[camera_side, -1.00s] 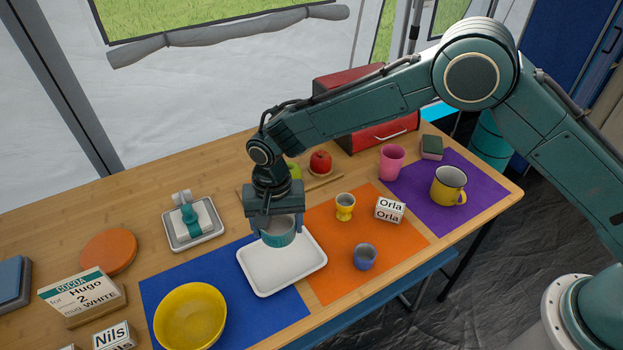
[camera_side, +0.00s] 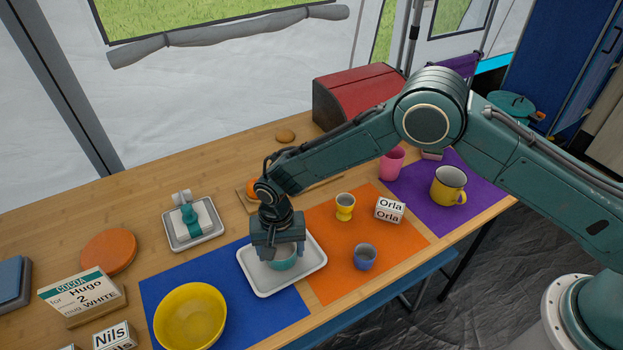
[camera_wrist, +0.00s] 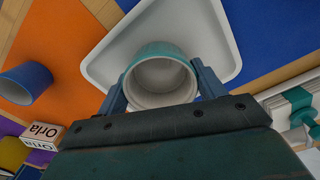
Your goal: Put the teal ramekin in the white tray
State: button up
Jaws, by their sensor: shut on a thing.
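The teal ramekin (camera_side: 284,261) has a white inside. It is upright between the fingers of my gripper (camera_side: 281,252), which is shut on it. The ramekin is low over the white tray (camera_side: 270,287), within its rim; I cannot tell whether its base touches the tray floor. In the wrist view the ramekin (camera_wrist: 162,75) sits between both fingertips of my gripper (camera_wrist: 160,88), with the white tray (camera_wrist: 112,62) around and beneath it. The tray lies across the blue and orange mats.
A blue cup (camera_side: 364,257) and a yellow egg cup (camera_side: 345,206) stand on the orange mat (camera_side: 330,288), right of the tray. A yellow bowl (camera_side: 190,316) is on the blue mat (camera_side: 240,318). An Orla name block (camera_side: 389,210) and yellow mug (camera_side: 448,186) stand farther right.

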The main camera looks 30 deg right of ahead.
aim_at(282, 256)
jog(key=shift+f, duration=0.3)
jog(key=shift+f, duration=0.1)
jog(key=o, duration=1.1)
jog(key=shift+c, duration=0.2)
notch_tip(282, 256, up, 12)
jog(key=shift+r, duration=0.2)
dwell(0.3)
